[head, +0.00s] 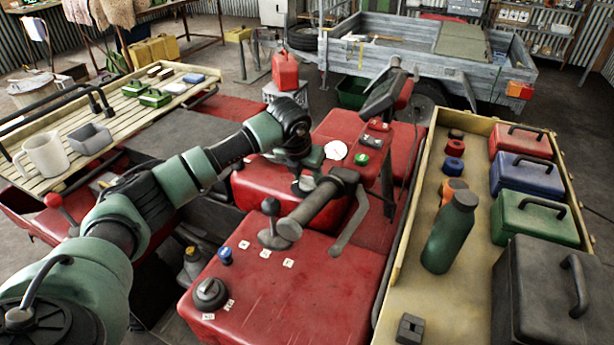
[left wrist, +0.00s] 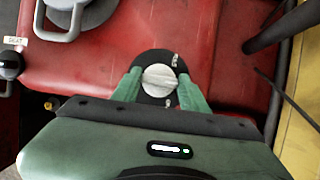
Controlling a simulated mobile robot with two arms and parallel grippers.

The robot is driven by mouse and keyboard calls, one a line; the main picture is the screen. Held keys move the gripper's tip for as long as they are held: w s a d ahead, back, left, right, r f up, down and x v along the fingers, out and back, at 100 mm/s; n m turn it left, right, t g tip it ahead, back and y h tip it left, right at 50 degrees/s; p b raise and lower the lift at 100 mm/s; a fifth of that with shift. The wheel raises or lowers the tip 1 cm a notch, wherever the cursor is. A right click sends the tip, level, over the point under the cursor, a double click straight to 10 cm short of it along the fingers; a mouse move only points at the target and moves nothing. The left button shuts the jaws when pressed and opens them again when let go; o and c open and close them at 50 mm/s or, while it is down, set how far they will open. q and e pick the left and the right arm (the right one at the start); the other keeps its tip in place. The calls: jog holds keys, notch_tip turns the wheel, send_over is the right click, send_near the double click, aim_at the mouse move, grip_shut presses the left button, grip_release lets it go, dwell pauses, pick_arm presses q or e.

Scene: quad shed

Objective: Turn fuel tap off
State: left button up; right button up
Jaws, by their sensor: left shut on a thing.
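The fuel tap (left wrist: 158,79) is a pale grey round knob with a raised bar across it. It sits on a black oval plate (left wrist: 160,57) on the red bodywork in the left wrist view. Small white marks on the plate are too small to read surely. My left gripper (left wrist: 160,84) has its two green fingers on either side of the knob, shut on it. In the head view my left gripper (head: 304,172) reaches down at the quad's red body, behind the handlebar grip; the tap is mostly hidden there. My right gripper is not in view.
The handlebar grip (head: 312,208) and its lever stand close to my left gripper. A black-knobbed lever (head: 270,222) and a dark cap (head: 210,293) are on the red body. A wooden tray (head: 400,300) with toolboxes and a green bottle (head: 450,232) lies to the right.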

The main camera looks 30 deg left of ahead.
pick_arm(q)
jog(key=shift+r, duration=0.1)
dwell(0.3)
jog(key=o, duration=1.4)
jog(key=b+v, duration=0.2)
jog(key=v, duration=0.5)
jog(key=shift+s+r, duration=0.2)
jog(key=shift+r, duration=0.15)
jog(key=shift+f, duration=0.1)
